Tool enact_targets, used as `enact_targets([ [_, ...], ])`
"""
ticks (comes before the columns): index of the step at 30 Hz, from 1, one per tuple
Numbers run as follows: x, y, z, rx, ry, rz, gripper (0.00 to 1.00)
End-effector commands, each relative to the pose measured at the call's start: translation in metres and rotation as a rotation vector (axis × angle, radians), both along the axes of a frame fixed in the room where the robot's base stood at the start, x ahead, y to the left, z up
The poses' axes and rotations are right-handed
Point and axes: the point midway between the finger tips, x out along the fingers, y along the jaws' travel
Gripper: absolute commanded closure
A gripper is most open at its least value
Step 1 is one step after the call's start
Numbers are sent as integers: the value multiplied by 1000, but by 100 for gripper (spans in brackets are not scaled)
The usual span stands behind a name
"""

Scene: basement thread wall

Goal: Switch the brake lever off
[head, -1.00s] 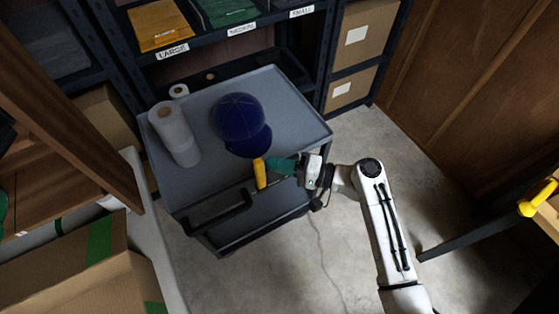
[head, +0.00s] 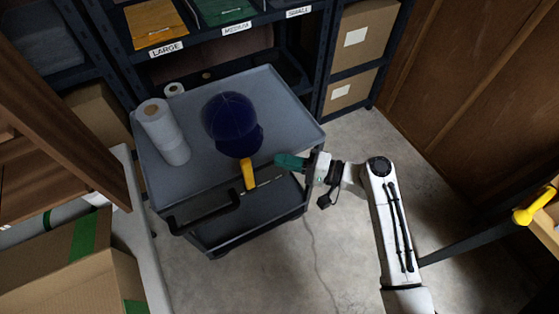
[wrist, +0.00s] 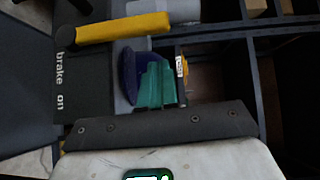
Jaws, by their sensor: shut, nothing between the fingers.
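The brake lever (head: 249,174) is a yellow handle at the front edge of the grey cart (head: 190,190), beside its black push handle. In the wrist view the yellow lever (wrist: 122,28) lies across the upper left, above a dark plate (wrist: 85,95) lettered "brake on". My gripper (head: 278,160) has green fingers and is to the right of the lever, with a visible gap between them. The green fingers (wrist: 155,84) also show in the wrist view, below the lever. They are shut and empty.
A blue cap (head: 231,122) and white paper rolls (head: 163,132) stand on the cart top. Shelving with labelled bins (head: 155,22) is behind. Cardboard boxes (head: 70,260) are at lower left. A yellow-handled thing (head: 533,206) is at right. Bare floor lies in front of the cart.

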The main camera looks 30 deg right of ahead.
Motion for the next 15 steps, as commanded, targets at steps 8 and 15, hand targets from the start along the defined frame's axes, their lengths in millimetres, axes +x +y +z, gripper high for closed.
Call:
enact_targets([
  [8,-31,-34,-1,-1,0,-6,100],
  [15,-51,-54,0,-1,0,-4,100],
])
